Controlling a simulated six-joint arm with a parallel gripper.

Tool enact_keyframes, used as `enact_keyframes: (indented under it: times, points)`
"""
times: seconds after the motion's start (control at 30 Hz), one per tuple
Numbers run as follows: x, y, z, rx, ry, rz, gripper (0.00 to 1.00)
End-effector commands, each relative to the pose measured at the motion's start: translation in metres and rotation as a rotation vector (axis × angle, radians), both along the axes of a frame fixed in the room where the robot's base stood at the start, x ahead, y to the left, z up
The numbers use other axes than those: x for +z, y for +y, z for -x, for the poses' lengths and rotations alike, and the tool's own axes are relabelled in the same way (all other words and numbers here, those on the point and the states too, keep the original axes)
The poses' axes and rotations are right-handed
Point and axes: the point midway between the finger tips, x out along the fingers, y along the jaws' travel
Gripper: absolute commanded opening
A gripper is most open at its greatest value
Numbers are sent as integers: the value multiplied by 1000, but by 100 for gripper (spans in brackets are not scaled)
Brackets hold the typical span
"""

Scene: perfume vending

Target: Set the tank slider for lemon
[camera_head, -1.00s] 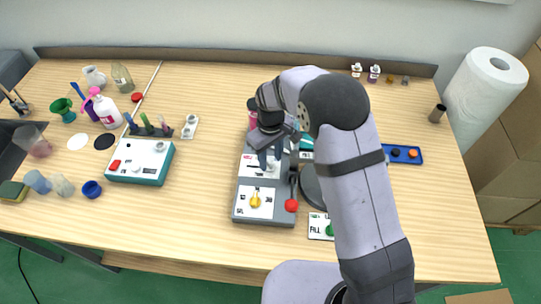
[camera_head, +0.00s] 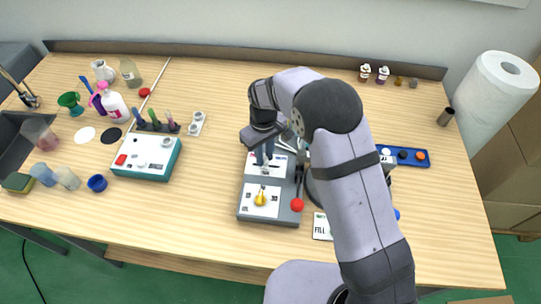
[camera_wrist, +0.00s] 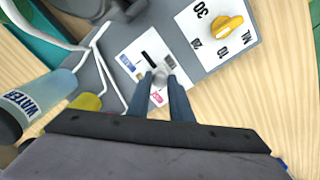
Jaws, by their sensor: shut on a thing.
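The grey dispenser base (camera_head: 250,215) stands at the middle of the table. My gripper (camera_wrist: 160,90) is shut on the light slider knob (camera_wrist: 159,76), one finger on each side. In the head view my gripper (camera_head: 264,160) reaches down onto this panel, and the knob is hidden there.
A yellow dial (camera_head: 261,199) with ML marks and a lever with a red ball (camera_head: 297,205) are on the same base. A bottle marked WATER (camera_wrist: 28,103) is close to my gripper in the wrist view. A teal-and-white box (camera_head: 146,157) stands left, with clear table between.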

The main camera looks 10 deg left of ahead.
Motion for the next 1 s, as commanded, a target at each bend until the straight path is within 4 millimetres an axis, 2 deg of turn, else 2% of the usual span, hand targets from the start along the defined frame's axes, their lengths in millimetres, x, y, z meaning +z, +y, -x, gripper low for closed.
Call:
enact_keyframes:
  times: [0.1,0.13,0.2,0.47,0.63,1.0]
  points:
    - [0,-3,0,-1,1,4,0]
    - [0,-3,0,-1,2,4,26]
    - [0,-2,0,-1,1,3,38]
    - [0,-2,0,0,1,3,38]
    - [6,-2,-1,0,-1,1,38]
    - [54,-1,-1,0,-2,2,38]
